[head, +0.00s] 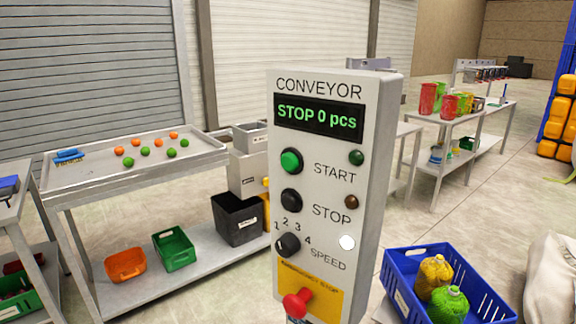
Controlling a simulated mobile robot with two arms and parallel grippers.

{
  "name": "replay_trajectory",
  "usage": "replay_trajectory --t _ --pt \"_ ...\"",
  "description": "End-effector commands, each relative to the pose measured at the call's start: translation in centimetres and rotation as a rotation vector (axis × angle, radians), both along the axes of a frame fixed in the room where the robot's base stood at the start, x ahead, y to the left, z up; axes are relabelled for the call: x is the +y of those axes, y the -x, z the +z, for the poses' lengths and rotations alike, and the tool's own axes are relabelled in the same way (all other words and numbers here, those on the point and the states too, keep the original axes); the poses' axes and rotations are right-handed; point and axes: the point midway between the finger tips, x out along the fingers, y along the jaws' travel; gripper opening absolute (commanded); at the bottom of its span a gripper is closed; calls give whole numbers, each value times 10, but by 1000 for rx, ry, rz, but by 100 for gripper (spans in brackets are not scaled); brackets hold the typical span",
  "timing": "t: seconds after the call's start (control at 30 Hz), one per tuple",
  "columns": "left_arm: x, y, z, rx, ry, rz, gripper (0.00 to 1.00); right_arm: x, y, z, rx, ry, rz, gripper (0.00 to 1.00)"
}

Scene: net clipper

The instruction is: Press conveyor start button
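The conveyor control box (335,150) stands upright in the middle of the head view, close to me. Its display (319,118) reads "STOP 0 pcs" in green letters. The green start button (291,161) sits below the display, left of the word START. The black stop button (291,200) is under it, and a speed knob (287,245) is lower down. A red emergency stop knob (297,304) is at the bottom on a yellow plate. Neither of my grippers is in view.
A table (75,190) with orange and green balls stands at the left. Orange and green bins and a black bin (237,219) are on its lower level. A blue crate (395,292) with yellow and green net bags is at the lower right. Open floor lies behind it.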

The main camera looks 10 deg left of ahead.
Motion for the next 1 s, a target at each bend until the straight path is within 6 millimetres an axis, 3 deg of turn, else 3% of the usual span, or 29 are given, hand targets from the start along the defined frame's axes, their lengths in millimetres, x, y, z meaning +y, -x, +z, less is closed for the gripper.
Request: replay_trajectory --t 0.4,0.5,0.53,1.0 --pt "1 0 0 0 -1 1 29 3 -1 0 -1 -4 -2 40" --pt "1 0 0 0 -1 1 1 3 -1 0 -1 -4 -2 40" --pt "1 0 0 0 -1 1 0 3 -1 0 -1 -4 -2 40" --pt "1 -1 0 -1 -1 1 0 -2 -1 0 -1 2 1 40"
